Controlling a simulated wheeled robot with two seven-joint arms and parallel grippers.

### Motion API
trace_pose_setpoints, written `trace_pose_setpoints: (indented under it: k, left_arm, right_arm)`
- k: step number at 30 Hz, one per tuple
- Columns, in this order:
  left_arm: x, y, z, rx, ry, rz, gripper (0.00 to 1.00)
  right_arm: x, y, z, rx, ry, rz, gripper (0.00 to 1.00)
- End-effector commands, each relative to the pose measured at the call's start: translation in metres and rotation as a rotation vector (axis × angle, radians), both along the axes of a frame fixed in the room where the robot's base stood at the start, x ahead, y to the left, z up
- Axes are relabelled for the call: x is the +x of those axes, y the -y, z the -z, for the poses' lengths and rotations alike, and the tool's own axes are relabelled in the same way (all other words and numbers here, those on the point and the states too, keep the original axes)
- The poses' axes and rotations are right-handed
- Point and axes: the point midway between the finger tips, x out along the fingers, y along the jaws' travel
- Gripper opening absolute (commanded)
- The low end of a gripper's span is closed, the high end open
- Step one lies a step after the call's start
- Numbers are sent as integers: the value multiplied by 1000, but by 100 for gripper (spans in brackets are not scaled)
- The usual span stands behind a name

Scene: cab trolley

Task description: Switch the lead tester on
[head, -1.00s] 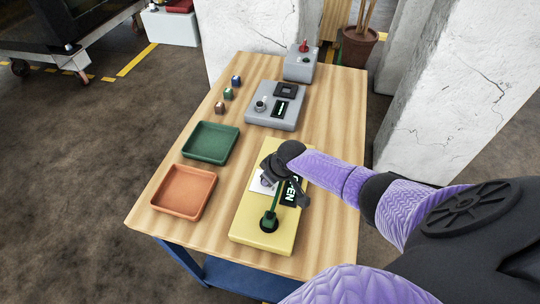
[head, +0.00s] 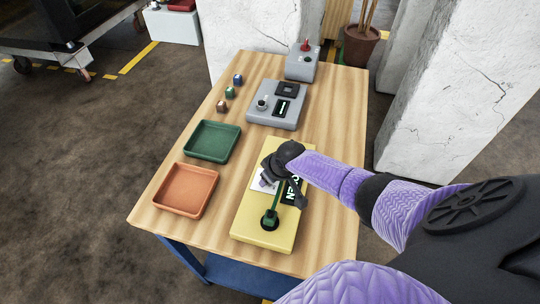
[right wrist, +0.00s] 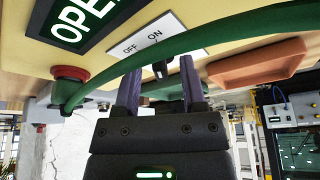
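The lead tester (head: 265,238) is a yellow box near the table's front edge. Its dark display (right wrist: 82,18) reads "OPEN", cut off in the right wrist view. A white plate (right wrist: 165,38) marked OFF and ON bears a small black switch lever (right wrist: 160,69). A green lead (right wrist: 135,62) rises from a socket on the tester and crosses in front of the plate. My right gripper (head: 268,182) is over the switch plate; in the right wrist view its purple fingers (right wrist: 161,88) are apart, one on each side of the lever. I cannot tell which way the lever leans. My left gripper is out of view.
An orange tray (head: 185,207) and a green tray (head: 212,158) lie left of the tester. A grey device (head: 262,118), small coloured blocks (head: 230,92) and a grey box with a red top (head: 301,70) stand farther back. White pillars (head: 435,110) flank the table.

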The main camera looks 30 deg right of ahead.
Motion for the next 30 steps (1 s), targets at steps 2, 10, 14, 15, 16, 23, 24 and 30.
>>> trace_pose_setpoints:
  k: [2,10,14,15,16,23,24,30]
  left_arm:
    - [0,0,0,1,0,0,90]
    - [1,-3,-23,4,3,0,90]
    - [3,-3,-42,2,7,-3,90]
    - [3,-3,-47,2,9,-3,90]
    - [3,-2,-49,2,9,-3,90]
    - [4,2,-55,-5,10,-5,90]
    - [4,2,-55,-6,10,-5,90]
    - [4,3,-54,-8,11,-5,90]
  right_arm:
    - [0,0,0,0,-1,0,53]
    - [-10,2,-30,-2,0,-2,53]
    - [-22,4,-60,-1,0,-3,53]
    - [-26,5,-69,-2,0,-2,53]
    - [-28,5,-74,-2,0,-2,53]
    - [-38,7,-92,0,0,-1,53]
    - [-38,7,-92,0,0,-1,53]
    - [-38,6,-91,0,0,0,53]
